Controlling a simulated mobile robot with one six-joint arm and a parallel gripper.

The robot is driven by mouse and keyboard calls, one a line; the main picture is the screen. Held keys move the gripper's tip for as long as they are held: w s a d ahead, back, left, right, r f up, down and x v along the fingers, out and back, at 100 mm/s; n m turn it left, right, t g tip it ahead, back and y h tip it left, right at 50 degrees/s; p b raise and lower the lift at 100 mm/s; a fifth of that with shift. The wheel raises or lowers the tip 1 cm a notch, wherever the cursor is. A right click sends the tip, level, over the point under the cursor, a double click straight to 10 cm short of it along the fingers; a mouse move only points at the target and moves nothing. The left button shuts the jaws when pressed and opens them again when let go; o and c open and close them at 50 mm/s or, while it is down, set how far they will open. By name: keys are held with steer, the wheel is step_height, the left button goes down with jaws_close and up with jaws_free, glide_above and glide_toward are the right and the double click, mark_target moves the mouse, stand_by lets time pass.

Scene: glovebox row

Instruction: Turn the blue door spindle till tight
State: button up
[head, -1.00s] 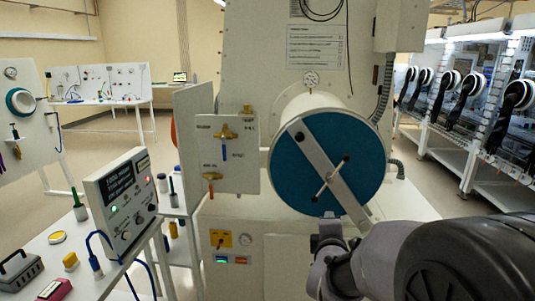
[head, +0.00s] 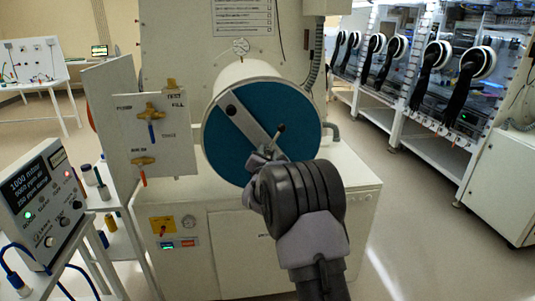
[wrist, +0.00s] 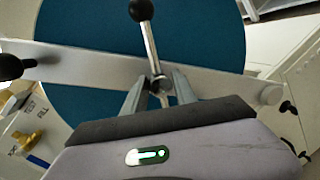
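The round blue door (head: 225,155) closes the end of a white cylinder, with a pale crossbar (head: 246,126) slanting across it. The spindle's metal bar handle, with a black knob (head: 281,128), stands at the door's middle; its lower part is hidden behind my gripper in the head view. In the wrist view the handle's rod (wrist: 149,42) rises from the spindle hub (wrist: 159,86) to a black knob. My gripper (wrist: 158,82) is open, its two fingers on either side of the hub. Gaps seem to show beside the hub; contact is not clear.
A valve panel (head: 165,115) stands left of the door, and a gauge (head: 240,46) sits above the cylinder. A bench with a readout box (head: 40,205) is at the lower left. Gloveboxes (head: 420,60) line the right side, with open floor before them.

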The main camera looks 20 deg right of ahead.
steer(key=shift+w+d, duration=0.2)
steer(key=shift+w, duration=0.2)
jaws_close()
stand_by(1.2)
